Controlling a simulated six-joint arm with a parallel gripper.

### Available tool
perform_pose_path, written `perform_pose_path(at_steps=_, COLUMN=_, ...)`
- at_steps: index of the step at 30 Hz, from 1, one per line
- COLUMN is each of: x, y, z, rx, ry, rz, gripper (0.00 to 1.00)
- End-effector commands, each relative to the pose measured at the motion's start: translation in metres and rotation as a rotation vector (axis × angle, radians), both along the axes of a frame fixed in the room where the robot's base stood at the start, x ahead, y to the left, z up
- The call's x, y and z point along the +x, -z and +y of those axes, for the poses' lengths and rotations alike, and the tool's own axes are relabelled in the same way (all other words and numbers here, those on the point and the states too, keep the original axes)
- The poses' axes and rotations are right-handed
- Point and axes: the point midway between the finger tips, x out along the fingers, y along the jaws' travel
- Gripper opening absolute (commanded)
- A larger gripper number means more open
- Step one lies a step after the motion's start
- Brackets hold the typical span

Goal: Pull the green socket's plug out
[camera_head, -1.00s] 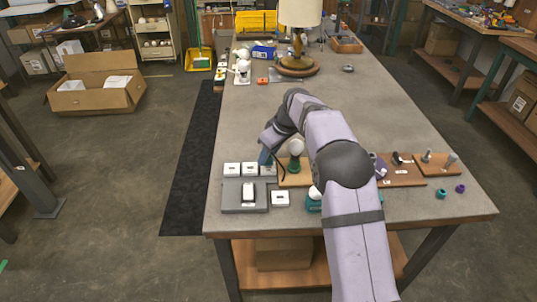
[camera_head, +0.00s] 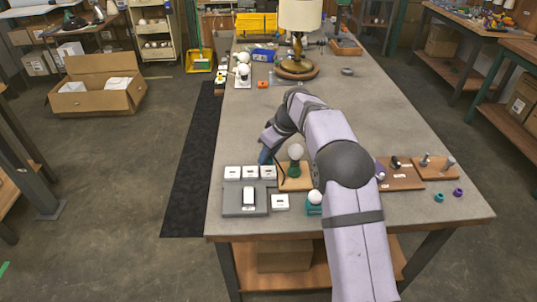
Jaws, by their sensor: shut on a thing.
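The green socket (camera_head: 294,169) stands upright on a wooden board, with a round white bulb (camera_head: 295,152) on top. A thin dark cable (camera_head: 281,179) curves from its left side toward my gripper. My gripper (camera_head: 264,158) is at the back of the right-hand white outlet block (camera_head: 268,172), left of the green socket. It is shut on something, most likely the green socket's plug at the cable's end. The plug itself is too small and hidden to make out. Whether it still touches the outlet cannot be told.
More white blocks (camera_head: 233,173) stand in the row, beside a grey plate (camera_head: 232,200) with a white switch. A teal socket with a white bulb (camera_head: 314,197) is near the front. Boards with parts (camera_head: 399,174) lie right of my arm. A lamp (camera_head: 298,61) stands farther back.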

Motion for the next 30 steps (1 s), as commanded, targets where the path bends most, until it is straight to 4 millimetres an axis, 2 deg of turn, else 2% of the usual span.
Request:
perform_pose_path(at_steps=13, x=0.0, y=-0.034, z=0.0, rx=0.0, ry=0.0, rz=-0.001, gripper=0.03)
perform_pose_path(at_steps=30, x=0.0, y=-0.036, z=0.0, rx=0.0, ry=0.0, rz=-0.001, gripper=0.03)
